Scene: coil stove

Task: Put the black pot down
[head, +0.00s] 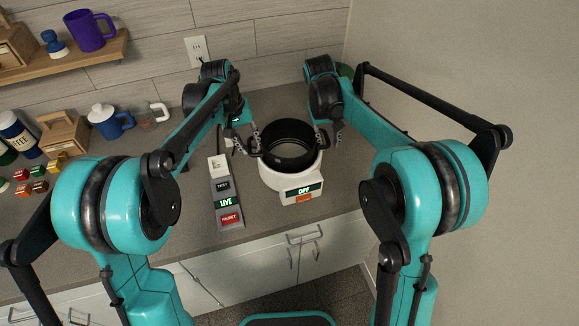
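The black pot (290,160) is upright over the white coil stove (267,180), whose front display reads OFF. I cannot tell whether the pot's base rests on the stove or is slightly above it. My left gripper (247,141) is at the pot's left handle. My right gripper (329,135) is at the right handle. The fingers are small and dark around the handles, so I cannot tell whether they are shut on them. The coil is hidden by the pot.
A grey panel (224,186) with TEST, LIVE and RESET labels lies left of the stove. The counter right of the stove is clear up to the wall.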

